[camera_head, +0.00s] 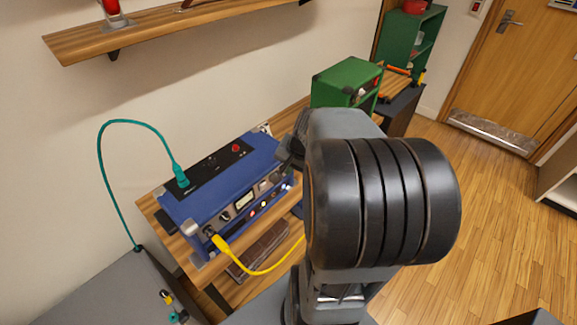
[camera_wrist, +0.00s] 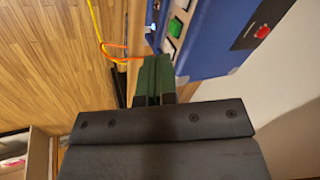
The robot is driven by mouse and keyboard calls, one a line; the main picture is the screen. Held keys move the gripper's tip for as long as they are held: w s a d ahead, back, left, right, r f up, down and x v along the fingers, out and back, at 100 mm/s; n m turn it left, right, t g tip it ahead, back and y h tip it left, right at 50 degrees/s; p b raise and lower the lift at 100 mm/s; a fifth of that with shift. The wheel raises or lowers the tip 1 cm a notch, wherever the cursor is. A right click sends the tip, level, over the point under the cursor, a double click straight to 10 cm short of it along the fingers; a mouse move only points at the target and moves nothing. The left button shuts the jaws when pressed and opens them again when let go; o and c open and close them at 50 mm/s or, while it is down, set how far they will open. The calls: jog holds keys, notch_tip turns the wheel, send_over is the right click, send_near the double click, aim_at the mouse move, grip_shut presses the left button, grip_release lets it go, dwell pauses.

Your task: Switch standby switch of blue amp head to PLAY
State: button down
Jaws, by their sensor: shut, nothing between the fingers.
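The blue amp head (camera_head: 222,188) stands on a wooden bench, with knobs, a small display and small switches on its front panel. Its near end also shows in the wrist view (camera_wrist: 218,40), where a green-lit switch (camera_wrist: 175,28) sits on the front panel. I cannot read any label, so I cannot tell which switch is standby or its position. My gripper (camera_head: 290,150) is near the amp's right end, partly hidden by my arm. In the wrist view its fingers (camera_wrist: 154,62) are shut, empty, and close beside the amp's front edge. Contact cannot be told.
A yellow cable (camera_head: 262,272) hangs from the amp's front left. A teal cable (camera_head: 101,180) runs from its top. A green box-shaped unit (camera_head: 345,80) stands beyond the amp. A wooden shelf (camera_head: 170,30) is on the wall above. Open wooden floor (camera_head: 490,215) lies to the right.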

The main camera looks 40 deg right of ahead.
jog(key=d+f+m, duration=0.2)
jog(key=d+m, duration=0.2)
jog(key=d, duration=0.3)
jog(key=shift+s+d+t, duration=0.15)
jog(key=shift+s+t, duration=0.25)
jog(key=shift+s, duration=0.05)
jog(key=w+a+f+p, duration=0.1)
jog(key=w+f, duration=0.7)
jog(key=shift+a+f+p, duration=0.2)
jog(key=shift+a+p, duration=0.1)
jog(key=shift+a, duration=0.05)
